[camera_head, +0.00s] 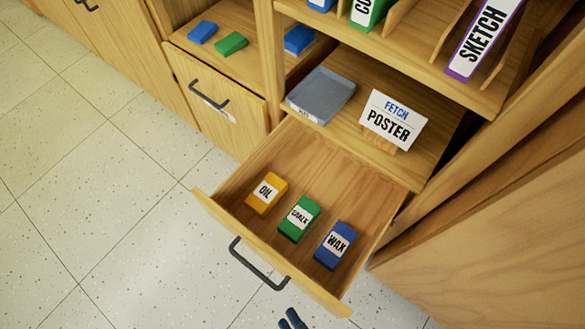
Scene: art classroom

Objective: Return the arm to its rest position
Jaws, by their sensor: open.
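The dark fingertips of my gripper (291,319) show at the bottom edge, just below the open drawer's front. The rest of my gripper and arm is out of the picture. My gripper is open, with nothing seen in it, and appears apart from the drawer handle (258,266). The wooden drawer (335,155) is pulled out. In it lie a yellow OIL box (279,184), a green CHALK box (309,205) and a blue WAX box (346,229), side by side.
Above the drawer, a shelf holds a grey tray (322,92) and a FETCH POSTER sign (394,120). A closed drawer (190,80) is at left. A SKETCH binder (483,38) stands at upper right. A wooden panel (500,240) flanks the right. The tiled floor (110,200) at left is clear.

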